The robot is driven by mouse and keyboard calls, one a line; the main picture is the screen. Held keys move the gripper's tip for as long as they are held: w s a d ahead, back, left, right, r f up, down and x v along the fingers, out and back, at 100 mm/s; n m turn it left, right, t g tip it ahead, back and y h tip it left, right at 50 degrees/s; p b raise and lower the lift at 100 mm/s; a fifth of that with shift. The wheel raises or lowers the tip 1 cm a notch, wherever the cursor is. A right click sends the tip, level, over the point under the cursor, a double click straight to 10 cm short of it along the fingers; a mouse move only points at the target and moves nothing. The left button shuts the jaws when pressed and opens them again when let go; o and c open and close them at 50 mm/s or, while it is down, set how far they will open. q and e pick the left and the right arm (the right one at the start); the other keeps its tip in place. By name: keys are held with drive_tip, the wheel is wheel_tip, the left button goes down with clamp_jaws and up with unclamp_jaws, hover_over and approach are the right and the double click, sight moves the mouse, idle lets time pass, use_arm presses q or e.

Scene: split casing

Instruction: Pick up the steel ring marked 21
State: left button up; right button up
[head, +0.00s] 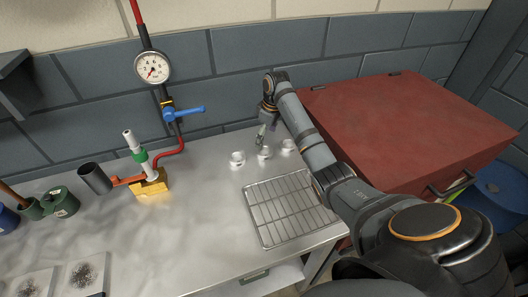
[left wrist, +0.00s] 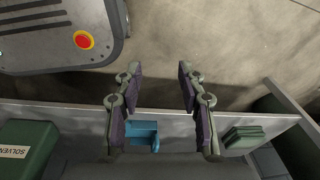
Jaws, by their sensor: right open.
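Three small pale rings stand in a row on the metal worktop in the head view: a left ring (head: 237,159), a middle ring (head: 264,153) and a right ring (head: 288,146). Their markings are too small to read, so I cannot tell which is 21. My right gripper (head: 262,139) points down just above and behind the middle ring, and its jaws are open. I cannot tell whether it touches the ring. My left gripper (left wrist: 160,88) shows in the left wrist view, with its two fingers wide apart and nothing between them. No ring shows in that view.
A wire rack (head: 288,208) lies in front of the rings. A red case (head: 410,125) stands right of my right arm. A yellow-based fixture (head: 151,184) and a gauge pipe with blue valve (head: 183,112) are to the left. A green solvent box (left wrist: 25,150) is near my left gripper.

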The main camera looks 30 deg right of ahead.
sight(264, 147)
drive_tip(key=shift+w+f, duration=0.15)
drive_tip(key=shift+f, duration=0.25)
drive_tip(key=f, duration=0.1)
drive_tip(key=f+p, duration=0.1)
drive_tip(key=f, duration=0.2)
drive_tip(key=shift+s+a+f+p, duration=0.2)
drive_tip(key=shift+a+f+p, duration=0.1)
drive_tip(key=shift+w+f, duration=0.1)
drive_tip(key=shift+f, duration=0.15)
use_arm(q)
drive_tip(key=shift+s+r, duration=0.4)
drive_tip(key=shift+r, duration=0.35)
use_arm(e)
drive_tip(key=c, duration=1.6)
drive_tip(key=shift+r, duration=0.1)
